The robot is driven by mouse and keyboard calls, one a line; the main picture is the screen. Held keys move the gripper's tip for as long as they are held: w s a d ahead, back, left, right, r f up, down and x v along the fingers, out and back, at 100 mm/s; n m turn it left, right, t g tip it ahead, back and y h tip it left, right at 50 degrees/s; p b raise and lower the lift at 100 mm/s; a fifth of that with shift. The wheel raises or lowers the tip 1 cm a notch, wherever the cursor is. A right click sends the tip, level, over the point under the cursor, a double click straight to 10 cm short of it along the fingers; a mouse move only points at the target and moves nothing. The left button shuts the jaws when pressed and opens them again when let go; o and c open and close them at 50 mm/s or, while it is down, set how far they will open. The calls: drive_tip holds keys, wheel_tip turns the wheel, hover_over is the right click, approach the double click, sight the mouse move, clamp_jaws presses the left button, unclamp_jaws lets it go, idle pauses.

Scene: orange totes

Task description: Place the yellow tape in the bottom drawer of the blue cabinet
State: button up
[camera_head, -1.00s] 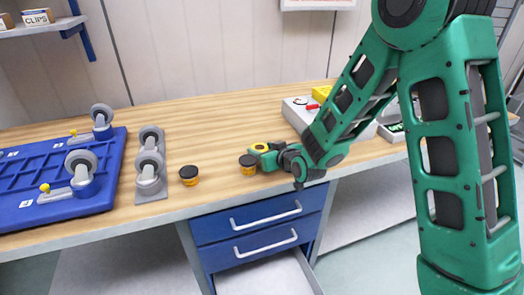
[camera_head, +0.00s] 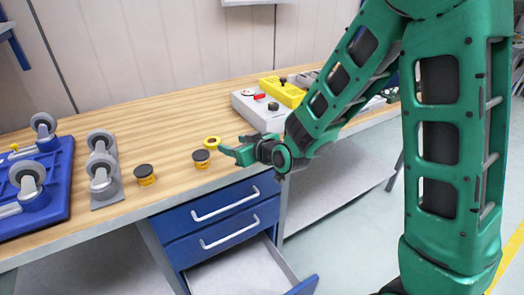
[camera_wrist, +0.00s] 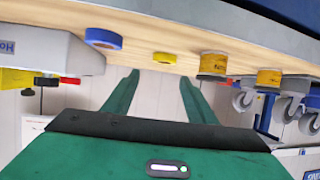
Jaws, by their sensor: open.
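The yellow tape (camera_head: 212,142) is a small ring lying flat near the bench's front edge. It also shows in the wrist view (camera_wrist: 164,57), beyond my fingers and between their lines. My gripper (camera_head: 230,151) is open and empty, just right of the tape and apart from it; both fingers show in the wrist view (camera_wrist: 157,85). The blue cabinet (camera_head: 222,209) hangs under the bench. Its bottom drawer (camera_head: 303,287) is pulled out, and the visible part of its pale inside is empty. The two drawers above are shut.
Grey casters (camera_head: 102,170) and a blue caster-bearing frame (camera_head: 62,200) are at left. A grey box (camera_head: 255,112) stands behind my gripper.

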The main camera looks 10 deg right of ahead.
drive_tip(key=shift+s, duration=0.1)
drive_tip(key=s+d+r+m+g+h, duration=0.1)
drive_tip(key=s+d+m+g+h, duration=0.35)
drive_tip(key=d, duration=0.95)
drive_tip(key=s+d+m+g+h, duration=0.1)
drive_tip(key=s+d+h, duration=0.1)
drive_tip(key=s+d, duration=0.8)
drive_tip(key=s+d+r+m+g, duration=0.1)
drive_tip(key=s+d+m+g, duration=0.2)
drive_tip(key=s+d, duration=0.8)
drive_tip(key=shift+s+r+m+g+h, duration=0.35)
drive_tip(key=shift+g+h, duration=0.1)
drive_tip(key=o, duration=0.3)
drive_tip(key=s+m+g, duration=0.1)
drive_tip(key=s, duration=0.2)
drive_tip(key=s+r+m, duration=0.1)
drive_tip(key=s, duration=0.3)
drive_tip(key=s+g+y, duration=0.1)
drive_tip(key=s, duration=0.3)
drive_tip(key=shift+s+d+r+m+g, duration=0.1)
drive_tip(key=shift+d+r+m+g, duration=0.2)
drive_tip(key=shift+d+m, duration=0.1)
drive_tip(key=shift+o, duration=0.2)
drive_tip(key=shift+s+a, duration=0.1)
drive_tip(key=shift+s, duration=0.15)
drive_tip(key=shift+c, duration=0.5)
